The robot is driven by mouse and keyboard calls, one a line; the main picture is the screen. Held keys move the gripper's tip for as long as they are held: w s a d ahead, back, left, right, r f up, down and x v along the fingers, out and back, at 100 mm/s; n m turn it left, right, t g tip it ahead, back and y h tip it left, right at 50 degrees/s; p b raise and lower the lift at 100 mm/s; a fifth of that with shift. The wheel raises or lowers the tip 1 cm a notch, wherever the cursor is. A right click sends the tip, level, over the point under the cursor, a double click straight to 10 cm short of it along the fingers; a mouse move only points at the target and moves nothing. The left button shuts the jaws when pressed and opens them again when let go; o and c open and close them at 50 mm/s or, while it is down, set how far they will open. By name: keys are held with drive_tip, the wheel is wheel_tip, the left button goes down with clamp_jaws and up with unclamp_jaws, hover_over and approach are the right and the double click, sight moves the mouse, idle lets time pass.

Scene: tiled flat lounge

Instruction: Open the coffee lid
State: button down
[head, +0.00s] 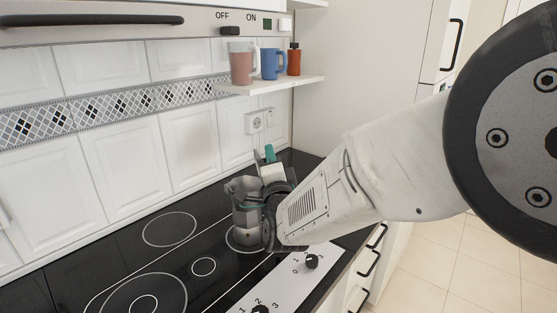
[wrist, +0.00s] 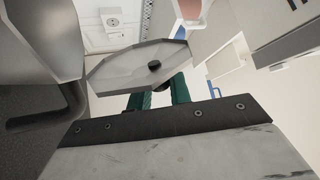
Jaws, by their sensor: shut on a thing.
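The grey metal coffee pot (head: 246,219) stands upright on the black hob in the head view. In the wrist view part of the pot (wrist: 40,40) and its dark handle fill the left side. The grey many-sided lid (wrist: 118,70) has a dark round spot in its middle and appears tilted away from the pot. My gripper (wrist: 158,91) has green fingers, partly hidden by the lid, and is shut on the lid. The exact contact is hidden. In the head view my arm covers the pot's right side.
The black hob (head: 110,262) has a white control strip with knobs (head: 312,262) along its front right. A shelf (head: 272,86) above holds a pink mug (head: 241,65), a blue mug (head: 269,66) and a red bottle (head: 294,62).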

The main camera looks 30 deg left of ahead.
drive_tip(key=shift+f, duration=0.1)
drive_tip(key=c, duration=1.3)
unclamp_jaws()
drive_tip(key=shift+w, duration=0.1)
drive_tip(key=v, duration=0.8)
drive_tip(key=shift+w, duration=0.1)
